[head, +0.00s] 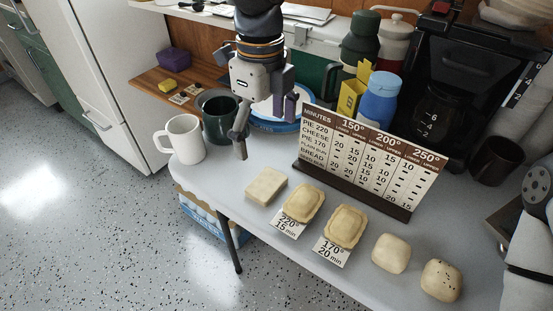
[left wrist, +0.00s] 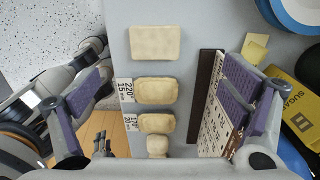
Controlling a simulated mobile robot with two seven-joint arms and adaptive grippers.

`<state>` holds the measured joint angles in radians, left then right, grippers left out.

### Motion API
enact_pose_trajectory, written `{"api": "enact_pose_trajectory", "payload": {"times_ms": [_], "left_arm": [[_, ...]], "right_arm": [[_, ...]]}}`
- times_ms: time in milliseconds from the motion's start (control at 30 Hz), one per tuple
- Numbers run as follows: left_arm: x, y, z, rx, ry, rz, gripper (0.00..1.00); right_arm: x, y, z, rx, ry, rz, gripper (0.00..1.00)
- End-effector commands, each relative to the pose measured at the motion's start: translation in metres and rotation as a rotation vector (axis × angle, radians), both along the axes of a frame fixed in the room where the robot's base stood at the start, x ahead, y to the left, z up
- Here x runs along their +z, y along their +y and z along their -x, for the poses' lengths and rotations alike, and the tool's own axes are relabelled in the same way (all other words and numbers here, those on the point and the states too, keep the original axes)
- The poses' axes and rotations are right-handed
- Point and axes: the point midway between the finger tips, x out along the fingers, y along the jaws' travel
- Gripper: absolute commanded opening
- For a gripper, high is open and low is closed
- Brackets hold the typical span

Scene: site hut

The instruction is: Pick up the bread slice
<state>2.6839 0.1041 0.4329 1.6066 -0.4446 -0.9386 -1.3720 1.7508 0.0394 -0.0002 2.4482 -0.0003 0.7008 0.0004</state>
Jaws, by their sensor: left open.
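The bread slice (head: 266,186) is a pale, flat rectangular piece lying on the grey table, at the left end of a row of baked goods. It also shows near the top of the left wrist view (left wrist: 155,43). My left gripper (head: 266,122) is open and empty, above the table and behind the bread slice, apart from it. In the left wrist view its two purple-padded fingers (left wrist: 168,100) are spread wide.
Two pies (head: 303,203) (head: 346,226) with label cards, a plain bun (head: 391,254) and a speckled bun (head: 441,281) continue the row. A baking chart (head: 355,202) stands behind. A white mug (head: 185,139), a dark green mug (head: 222,119) and a blue bottle (head: 378,98) stand nearby.

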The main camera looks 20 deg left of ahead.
Motion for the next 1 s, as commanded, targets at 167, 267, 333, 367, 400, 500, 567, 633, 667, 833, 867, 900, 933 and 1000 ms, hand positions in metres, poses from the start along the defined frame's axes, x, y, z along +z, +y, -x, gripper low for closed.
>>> {"api": "enact_pose_trajectory", "payload": {"times_ms": [167,267,333,367,400,500,567,633,667,833,867,900,933,1000], "left_arm": [[-0.036,0.000,0.002,-0.002,0.009,-0.002,0.92],[-0.056,0.000,0.002,-0.001,0.007,-0.002,0.92],[-0.065,0.000,0.002,0.000,0.006,-0.002,0.92],[-0.068,0.000,0.002,0.001,0.005,-0.001,0.92],[-0.072,0.000,0.002,0.001,0.005,-0.001,0.92],[-0.092,-0.002,0.004,-0.001,0.007,-0.002,0.92],[-0.104,-0.003,0.004,-0.001,0.007,-0.002,0.92],[-0.115,-0.003,0.004,0.000,0.005,-0.002,0.92],[-0.118,-0.003,0.004,0.000,0.004,-0.001,0.92],[-0.121,-0.003,0.003,0.000,-0.001,0.000,0.92],[-0.121,-0.003,0.003,0.000,-0.001,0.000,0.92],[-0.120,-0.003,0.003,0.000,-0.001,0.000,0.92],[-0.120,-0.003,0.003,0.000,-0.001,0.000,0.87],[-0.120,-0.003,0.003,0.000,0.000,0.000,0.71]], "right_arm": [[-0.003,0.000,0.005,0.000,0.016,0.000,0.40],[-0.004,0.000,0.007,0.000,0.022,0.000,0.40],[-0.005,0.000,0.007,0.000,0.024,0.000,0.40],[-0.005,0.000,0.007,0.000,0.024,0.000,0.40],[-0.005,0.000,0.007,0.000,0.024,0.000,0.40],[-0.006,0.000,0.008,0.001,0.025,0.000,0.40],[-0.006,0.000,0.008,0.001,0.026,0.000,0.40],[-0.007,0.000,0.009,0.001,0.030,0.000,0.40],[-0.008,0.000,0.009,0.001,0.031,0.000,0.40],[-0.008,0.000,0.009,0.001,0.031,0.000,0.40],[-0.007,0.000,0.009,0.001,0.030,0.000,0.40],[-0.007,0.000,0.009,0.001,0.030,0.000,0.40],[-0.007,0.000,0.009,0.001,0.030,0.000,0.40],[-0.007,0.000,0.009,0.001,0.030,0.000,0.40]]}}
